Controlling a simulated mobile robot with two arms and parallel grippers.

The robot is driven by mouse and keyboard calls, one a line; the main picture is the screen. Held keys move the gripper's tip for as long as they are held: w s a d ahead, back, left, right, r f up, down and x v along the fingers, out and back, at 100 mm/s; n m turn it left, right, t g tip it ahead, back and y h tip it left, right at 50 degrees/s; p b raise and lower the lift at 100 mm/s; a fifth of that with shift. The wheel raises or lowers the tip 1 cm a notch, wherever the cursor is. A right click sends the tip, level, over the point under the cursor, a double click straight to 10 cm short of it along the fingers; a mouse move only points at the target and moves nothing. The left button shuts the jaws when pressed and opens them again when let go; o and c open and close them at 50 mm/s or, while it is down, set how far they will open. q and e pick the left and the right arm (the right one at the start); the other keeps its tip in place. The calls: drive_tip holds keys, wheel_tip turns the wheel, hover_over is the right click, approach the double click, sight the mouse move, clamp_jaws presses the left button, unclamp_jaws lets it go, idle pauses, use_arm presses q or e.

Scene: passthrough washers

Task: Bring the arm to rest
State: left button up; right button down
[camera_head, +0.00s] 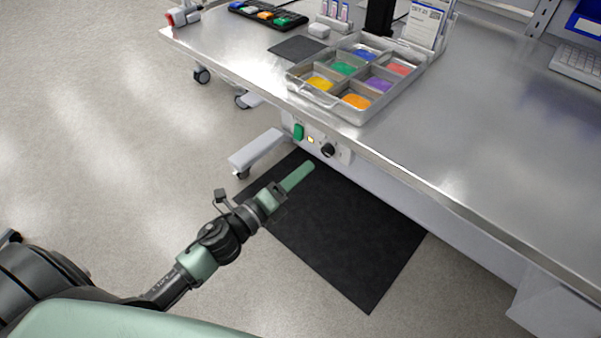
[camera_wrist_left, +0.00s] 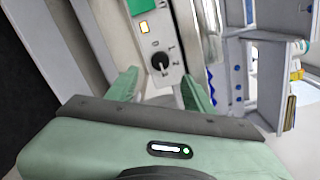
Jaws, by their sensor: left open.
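My left gripper (camera_head: 298,176) reaches in from the lower left in the head view, in front of the workbench and below its top edge. In the left wrist view its two green fingers (camera_wrist_left: 160,88) stand apart with nothing between them. Beyond the fingers is a control panel (camera_head: 343,154) on the bench front, with a black knob (camera_head: 327,150), a lit yellow button (camera_head: 310,140) and a green switch (camera_head: 298,131). The knob also shows in the left wrist view (camera_wrist_left: 160,61). The gripper looks apart from the panel. My right gripper is not in view.
A divided metal tray (camera_head: 352,116) with several coloured compartments sits near the edge of the workbench (camera_head: 490,140). A black mat (camera_head: 350,235) lies on the floor below. A grey bench foot (camera_head: 256,151) stands near the gripper. The floor at left is clear.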

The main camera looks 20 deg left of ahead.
use_arm(q)
drive_tip(key=s+a+f+n+g+y, duration=0.2)
drive_tip(key=s+f+n, duration=0.25)
drive_tip(key=f, duration=0.65)
drive_tip(key=s+a+f+n+g+y+p, duration=0.1)
drive_tip(key=s+a+f+n+g+y, duration=0.3)
drive_tip(key=f, duration=0.6)
drive_tip(key=s+a+f+n+g+h, duration=0.15)
drive_tip(key=f+n, duration=0.35)
drive_tip(key=f, duration=0.6)
drive_tip(key=s+d+f+n+g, duration=0.1)
drive_tip(key=s+f+n+g, duration=0.1)
drive_tip(key=s+f, duration=0.4)
drive_tip(key=s+d+f+n+g+y+p, duration=0.1)
drive_tip(key=s+f+n+g, duration=0.2)
drive_tip(key=s, duration=1.3)
drive_tip(key=s+d+f+n+g, duration=0.1)
drive_tip(key=s+f+n+g, duration=0.2)
drive_tip(key=s+f+n, duration=0.3)
drive_tip(key=s+f, duration=0.3)
drive_tip(key=s, duration=0.2)
drive_tip(key=shift+d+y, duration=0.35)
drive_tip(key=shift+d, duration=0.05)
drive_tip(key=shift+n+g, duration=0.25)
